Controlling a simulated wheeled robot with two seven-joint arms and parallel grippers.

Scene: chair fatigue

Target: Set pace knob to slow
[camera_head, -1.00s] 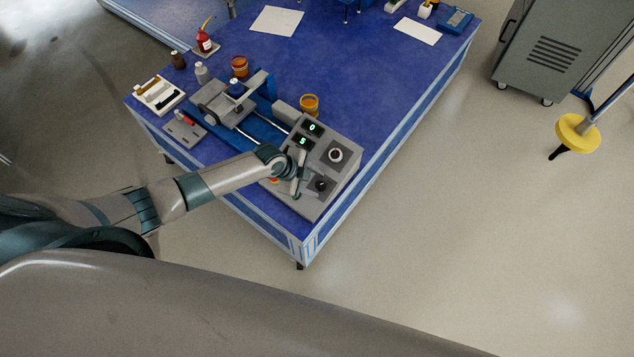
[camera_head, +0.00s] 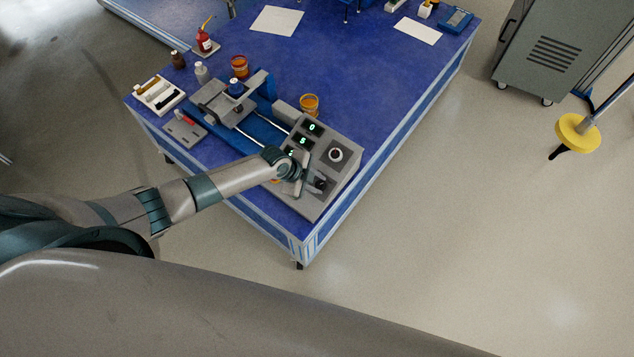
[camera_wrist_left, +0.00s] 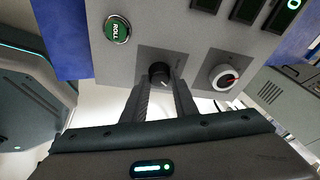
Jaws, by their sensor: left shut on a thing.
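The grey control box (camera_head: 345,175) stands at the near corner of the blue table. It carries a black knob (camera_head: 321,184) on a dark square plate and a pale knob on another dark plate (camera_head: 335,154). Which one is labelled pace is not readable. My left gripper (camera_head: 304,182) is at the black knob. In the left wrist view the gripper's fingers (camera_wrist_left: 160,86) are on either side of the black knob (camera_wrist_left: 159,71), shut on it. The pale knob (camera_wrist_left: 223,77) with a red mark is to the right. My right gripper is not in view.
A green ROLL button (camera_wrist_left: 117,29) is left of the black knob in the wrist view. Lit displays (camera_head: 307,134) sit on the box. The slide rig (camera_head: 232,105) and an orange jar (camera_head: 309,104) stand behind. The table's right side is clear.

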